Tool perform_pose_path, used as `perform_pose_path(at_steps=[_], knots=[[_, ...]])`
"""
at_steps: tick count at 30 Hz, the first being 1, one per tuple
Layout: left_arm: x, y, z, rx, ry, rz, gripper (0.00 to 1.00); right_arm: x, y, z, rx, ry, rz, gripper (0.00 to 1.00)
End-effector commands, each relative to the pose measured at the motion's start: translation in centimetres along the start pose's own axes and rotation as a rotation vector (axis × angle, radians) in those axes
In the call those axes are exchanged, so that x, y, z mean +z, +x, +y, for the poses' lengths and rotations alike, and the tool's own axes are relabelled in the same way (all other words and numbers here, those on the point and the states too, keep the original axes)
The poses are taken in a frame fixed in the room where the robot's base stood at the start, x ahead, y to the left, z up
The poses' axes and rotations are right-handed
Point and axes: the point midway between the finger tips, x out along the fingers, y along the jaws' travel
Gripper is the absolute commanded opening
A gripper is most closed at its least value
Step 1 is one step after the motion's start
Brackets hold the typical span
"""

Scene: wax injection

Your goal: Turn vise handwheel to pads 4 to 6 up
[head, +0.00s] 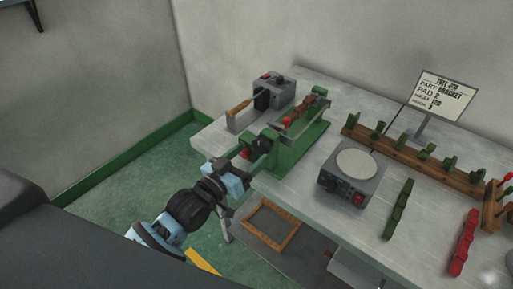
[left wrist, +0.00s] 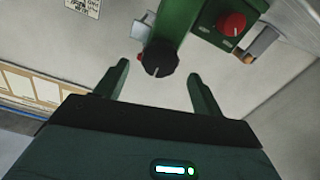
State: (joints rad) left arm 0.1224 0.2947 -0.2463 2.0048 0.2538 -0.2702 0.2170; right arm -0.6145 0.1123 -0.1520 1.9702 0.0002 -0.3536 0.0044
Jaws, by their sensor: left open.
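The green vise (head: 308,138) stands at the near left part of the bench, with a reddish-brown part along its top. Its handwheel seems to be the dark round knob (left wrist: 158,58) with a pale mark, on the green body in the left wrist view. My left gripper (head: 243,158) is at the near end of the vise. In the left wrist view its two fingers stand open, one on each side of the knob, apart from it. Pad numbers cannot be read. My right gripper is not in view.
A grey box (head: 273,92) stands behind the vise. A round-topped hot plate (head: 352,178) sits right of it. A wooden rack (head: 413,150) with green pieces, green strip (head: 397,210), red strip (head: 464,242) and job sign (head: 446,93) are farther right. A wooden frame (head: 269,227) lies low.

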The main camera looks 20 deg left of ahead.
Motion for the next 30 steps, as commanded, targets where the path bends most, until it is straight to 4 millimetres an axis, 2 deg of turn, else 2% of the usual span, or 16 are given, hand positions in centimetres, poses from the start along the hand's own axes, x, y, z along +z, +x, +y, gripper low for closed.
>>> perform_pose_path(at_steps=[3, 9, 20, 30], knots=[[-0.2, 1.9, 0.0, 0.0, 0.002, 0.003, 0.68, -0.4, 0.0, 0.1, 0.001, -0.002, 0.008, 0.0], [-0.1, 3.6, 0.0, 0.0, 0.001, 0.001, 0.68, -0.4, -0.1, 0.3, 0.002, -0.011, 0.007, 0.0], [0.0, 4.0, 0.0, 0.0, 0.001, -0.001, 0.67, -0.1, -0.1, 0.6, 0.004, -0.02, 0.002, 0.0], [0.0, 4.0, 0.0, 0.0, 0.001, 0.0, 0.23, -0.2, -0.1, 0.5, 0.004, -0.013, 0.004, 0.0]])
